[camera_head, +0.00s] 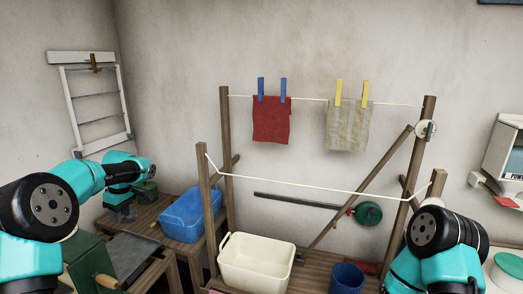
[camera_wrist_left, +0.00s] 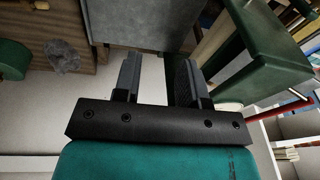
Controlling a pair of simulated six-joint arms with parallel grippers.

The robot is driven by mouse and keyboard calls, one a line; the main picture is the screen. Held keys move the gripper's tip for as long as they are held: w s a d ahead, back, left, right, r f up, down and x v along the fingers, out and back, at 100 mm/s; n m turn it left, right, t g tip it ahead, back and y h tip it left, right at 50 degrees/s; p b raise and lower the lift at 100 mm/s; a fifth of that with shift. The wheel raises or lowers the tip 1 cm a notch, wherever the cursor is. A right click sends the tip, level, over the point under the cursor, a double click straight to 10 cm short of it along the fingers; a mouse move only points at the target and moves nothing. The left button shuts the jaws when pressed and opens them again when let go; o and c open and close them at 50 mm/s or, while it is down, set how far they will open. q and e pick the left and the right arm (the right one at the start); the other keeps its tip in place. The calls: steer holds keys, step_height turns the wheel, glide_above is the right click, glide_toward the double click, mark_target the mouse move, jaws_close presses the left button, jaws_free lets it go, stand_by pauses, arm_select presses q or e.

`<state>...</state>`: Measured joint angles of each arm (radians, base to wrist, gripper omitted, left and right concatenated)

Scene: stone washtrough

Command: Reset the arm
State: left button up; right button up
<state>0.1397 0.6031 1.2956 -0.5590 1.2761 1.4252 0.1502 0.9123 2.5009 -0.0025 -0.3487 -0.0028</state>
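My left gripper (camera_head: 122,214) is at the left in the head view, small and partly behind my own arm, pointing down near the wooden bench. In the left wrist view its two dark fingers (camera_wrist_left: 156,72) stand apart with a gap between them. No held object shows in the gap; a dark green surface shows behind it. My right arm is at the lower right of the head view, and its gripper does not show.
A wooden drying frame holds a red cloth (camera_head: 271,120) and a beige cloth (camera_head: 347,126) on pegs. A cream basin (camera_head: 256,262), a blue tub (camera_head: 187,213) and a blue bucket (camera_head: 346,277) stand below. A white rack (camera_head: 97,111) hangs on the left wall.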

arm_select(q)
steer(key=s+d+f+m+h, duration=0.25)
steer(key=d+f, duration=0.35)
steer(key=f, duration=0.4)
steer(key=s+d+f+m+h, duration=0.1)
steer(key=s+d+f+m, duration=0.25)
steer(key=d+f, duration=0.4)
steer(key=s+d+f+m+h, duration=0.1)
steer(key=s+d+f+m, duration=0.3)
steer(key=f, duration=0.7)
steer(key=s+d+f+m, duration=0.1)
steer(key=s+d+f, duration=0.2)
steer(key=s, duration=0.4)
steer(key=s+d+f+m+t+h, duration=0.1)
steer(key=s+d+f, duration=0.2)
steer(key=s, duration=0.4)
steer(key=s+d+f+m, duration=0.2)
steer(key=s+d+f, duration=0.1)
steer(key=s, duration=0.4)
steer(key=shift+s+d+f, duration=0.25)
steer(key=shift+s+f, duration=0.1)
steer(key=shift+f, duration=0.2)
